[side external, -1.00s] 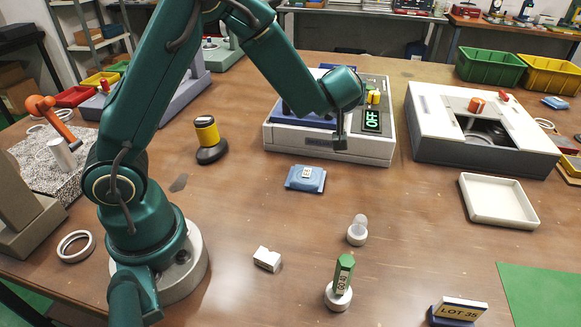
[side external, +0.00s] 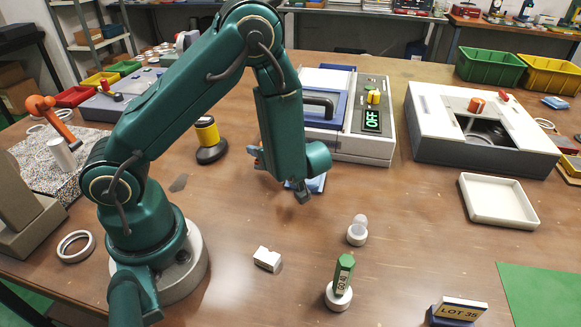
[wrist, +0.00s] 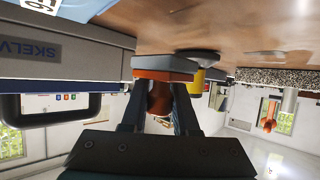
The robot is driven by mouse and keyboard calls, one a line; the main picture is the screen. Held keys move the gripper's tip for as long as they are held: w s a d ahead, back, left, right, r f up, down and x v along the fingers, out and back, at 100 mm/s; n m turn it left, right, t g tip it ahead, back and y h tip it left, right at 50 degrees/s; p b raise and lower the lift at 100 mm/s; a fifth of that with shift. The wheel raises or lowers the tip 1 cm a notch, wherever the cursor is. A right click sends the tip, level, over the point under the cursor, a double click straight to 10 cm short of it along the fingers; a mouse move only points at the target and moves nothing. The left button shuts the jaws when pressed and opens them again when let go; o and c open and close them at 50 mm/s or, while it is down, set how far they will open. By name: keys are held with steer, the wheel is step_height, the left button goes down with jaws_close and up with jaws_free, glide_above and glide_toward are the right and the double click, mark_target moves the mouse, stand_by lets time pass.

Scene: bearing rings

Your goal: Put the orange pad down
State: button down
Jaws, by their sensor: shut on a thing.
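My gripper (wrist: 160,105) is shut on the orange pad (wrist: 162,76) in the wrist view. The pad has an orange stem between the fingers and a wider orange base with a pale grey face. The wrist view is upside down, and the pad is level with the bench objects around it.
The machine with the OFF display (side external: 371,120) stands behind my wrist. The yellow and black knob (side external: 207,135) is to the left. A blue packet (side external: 317,184) lies partly hidden under my wrist. A white tray (side external: 498,201) lies right. Bare bench shows around the small white box (side external: 267,258).

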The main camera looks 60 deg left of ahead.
steer(key=shift+f, duration=2)
steer(key=shift+f, duration=0.1)
steer(key=c, duration=0.7)
jaws_free()
